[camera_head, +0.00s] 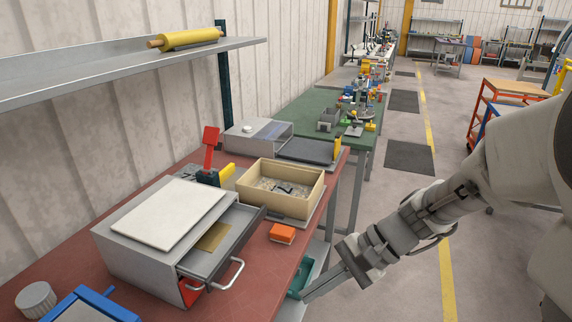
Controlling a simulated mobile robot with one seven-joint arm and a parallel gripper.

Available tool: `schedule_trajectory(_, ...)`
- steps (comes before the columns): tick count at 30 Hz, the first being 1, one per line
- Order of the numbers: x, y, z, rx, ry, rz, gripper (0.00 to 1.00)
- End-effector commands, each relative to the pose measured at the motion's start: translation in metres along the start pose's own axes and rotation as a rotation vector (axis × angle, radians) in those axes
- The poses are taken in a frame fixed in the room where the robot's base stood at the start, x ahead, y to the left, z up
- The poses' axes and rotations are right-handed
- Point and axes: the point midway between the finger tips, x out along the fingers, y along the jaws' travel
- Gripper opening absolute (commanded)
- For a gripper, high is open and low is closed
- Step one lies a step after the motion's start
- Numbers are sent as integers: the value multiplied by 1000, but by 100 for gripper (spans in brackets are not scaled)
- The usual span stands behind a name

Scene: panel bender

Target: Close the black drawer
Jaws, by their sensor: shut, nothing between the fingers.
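My gripper (306,296) is shut and empty. It appears right of the near drawer's handle, beyond the bench's front edge, and apart from the handle.
A white board (165,212) lies on the near cabinet. A beige open box (281,187) and an orange block (282,233) are right of the near drawer. A teal bin (302,278) sits below the bench edge.

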Motion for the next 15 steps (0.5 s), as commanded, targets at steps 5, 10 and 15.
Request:
schedule_trajectory(5, 12, -19, -21, 189, -141, -135, 0)
schedule_trajectory(10, 18, -36, -44, 363, -269, -272, 0)
schedule_trajectory(15, 20, -51, -73, 536, -395, -421, 0)
